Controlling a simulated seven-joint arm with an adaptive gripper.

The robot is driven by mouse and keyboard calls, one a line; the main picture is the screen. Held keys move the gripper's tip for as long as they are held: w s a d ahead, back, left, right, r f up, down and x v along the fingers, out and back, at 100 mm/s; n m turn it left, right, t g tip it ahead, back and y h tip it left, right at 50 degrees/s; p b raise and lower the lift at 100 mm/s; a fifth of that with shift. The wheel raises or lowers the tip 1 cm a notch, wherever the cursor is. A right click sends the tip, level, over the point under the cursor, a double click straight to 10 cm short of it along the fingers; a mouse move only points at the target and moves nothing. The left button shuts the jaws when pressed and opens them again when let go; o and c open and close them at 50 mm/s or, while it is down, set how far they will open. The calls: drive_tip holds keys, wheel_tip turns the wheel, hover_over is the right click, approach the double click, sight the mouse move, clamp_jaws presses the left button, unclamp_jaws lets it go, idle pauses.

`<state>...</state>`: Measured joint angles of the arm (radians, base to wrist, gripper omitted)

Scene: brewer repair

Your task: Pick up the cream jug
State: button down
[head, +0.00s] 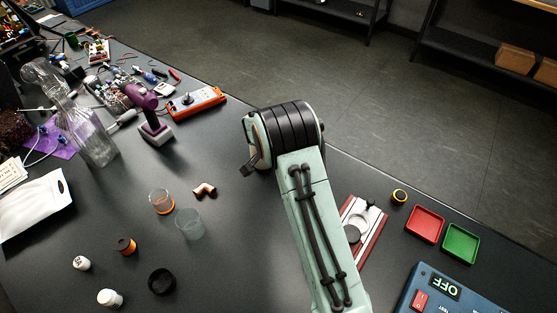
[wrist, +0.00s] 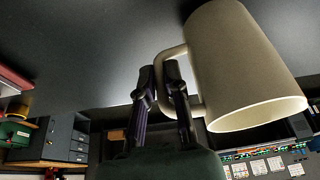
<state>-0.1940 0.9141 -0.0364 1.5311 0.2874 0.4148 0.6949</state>
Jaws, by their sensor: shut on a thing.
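The cream jug (wrist: 235,65) fills the upper right of the wrist view. Its open rim points down and to the right in that picture, and its handle is on the left side. My gripper (wrist: 161,76) is shut on the handle, with one dark finger on each side of it. The jug's far end is cut off by the top edge of the picture. In the head view my arm covers the middle right of the table, and the jug does not show there.
Red (head: 426,223) and green (head: 461,243) trays and a blue box (head: 455,295) lie to the right.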

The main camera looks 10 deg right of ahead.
drive_tip(key=shift+r, duration=0.5)
drive_tip(key=s+r, duration=1)
drive_tip(key=s, duration=0.4)
drive_tip(key=shift+d+r, duration=0.15)
drive_tip(key=shift+r, duration=0.25)
